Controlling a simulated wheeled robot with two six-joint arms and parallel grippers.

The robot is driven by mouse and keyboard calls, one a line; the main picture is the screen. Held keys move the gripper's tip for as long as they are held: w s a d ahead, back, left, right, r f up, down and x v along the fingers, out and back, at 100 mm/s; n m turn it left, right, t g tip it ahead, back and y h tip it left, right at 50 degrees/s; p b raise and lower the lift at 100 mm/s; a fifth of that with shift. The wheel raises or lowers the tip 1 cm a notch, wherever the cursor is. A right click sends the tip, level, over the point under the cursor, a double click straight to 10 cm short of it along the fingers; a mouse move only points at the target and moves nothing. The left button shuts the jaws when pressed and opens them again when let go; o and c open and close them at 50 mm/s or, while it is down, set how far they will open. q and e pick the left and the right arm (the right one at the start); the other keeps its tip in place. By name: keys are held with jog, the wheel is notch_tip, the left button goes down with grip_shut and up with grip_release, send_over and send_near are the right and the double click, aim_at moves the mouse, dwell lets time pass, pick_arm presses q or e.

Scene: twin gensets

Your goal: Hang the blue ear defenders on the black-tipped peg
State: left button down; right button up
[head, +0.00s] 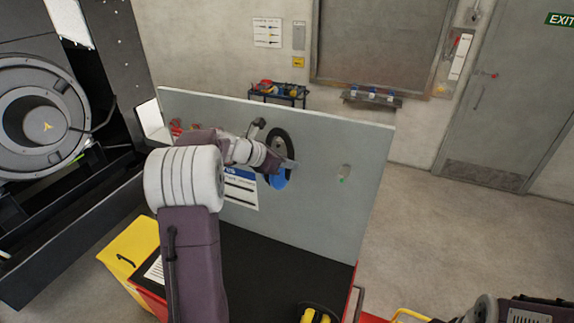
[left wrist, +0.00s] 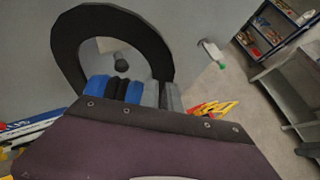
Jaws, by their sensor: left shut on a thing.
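My left gripper (head: 277,164) is shut on the blue ear defenders (head: 279,180) and holds them upright in front of the grey board. Their black headband arches above the jaws; in the left wrist view the headband (left wrist: 68,42) stands over the blue cups (left wrist: 98,86). The black-tipped peg (left wrist: 121,66) shows through the opening of the headband in that view. I cannot tell whether the headband is around the peg or still in front of it. In the head view this peg is hidden. My right gripper is not clearly in view.
A green-tipped peg (head: 342,178) is on the grey board (head: 320,215), to the right. A sheet with a blue heading (head: 240,190) is behind my arm. A yellow-and-black object (head: 317,316) lies on the dark bench top (head: 262,270). A yellow box (head: 130,250) stands at left.

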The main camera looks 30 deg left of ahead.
pick_arm(q)
jog(key=shift+w+f, duration=0.6)
jog(key=shift+f, duration=0.1)
jog(key=shift+s+f, duration=0.1)
jog(key=shift+f, duration=0.1)
